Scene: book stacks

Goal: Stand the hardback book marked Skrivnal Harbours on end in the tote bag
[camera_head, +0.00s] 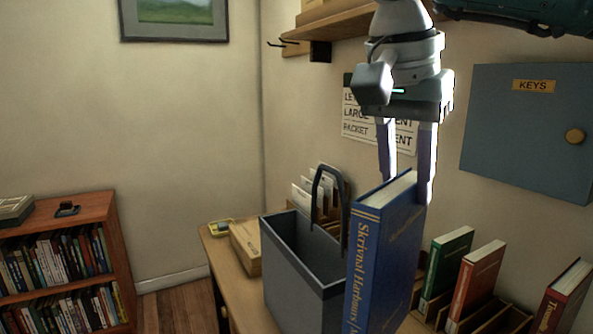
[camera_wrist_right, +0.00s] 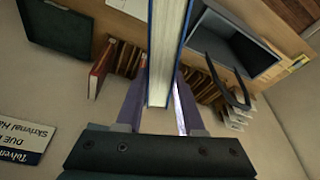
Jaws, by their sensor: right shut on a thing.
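The blue hardback book marked Skrivnal Harbours (camera_head: 383,262) is upright, spine toward the head camera. My right gripper (camera_head: 408,190) points down and is shut on its upper part, one finger on each side. In the right wrist view, the book (camera_wrist_right: 166,50) extends away between the fingers of the right gripper (camera_wrist_right: 160,105). The grey tote bag (camera_head: 297,285) stands open on the table just left of the book, its dark handle raised. The bag also shows in the wrist view (camera_wrist_right: 232,48), beside the book. The book's lower end is out of frame. My left gripper is not in view.
A green book (camera_head: 447,262) and a red book (camera_head: 476,284) stand in a wooden rack at right, with a dark red book (camera_head: 563,297) farther right. Envelopes (camera_head: 303,196) and a wooden box (camera_head: 245,247) are beyond the bag. A wall shelf (camera_head: 335,27) hangs above.

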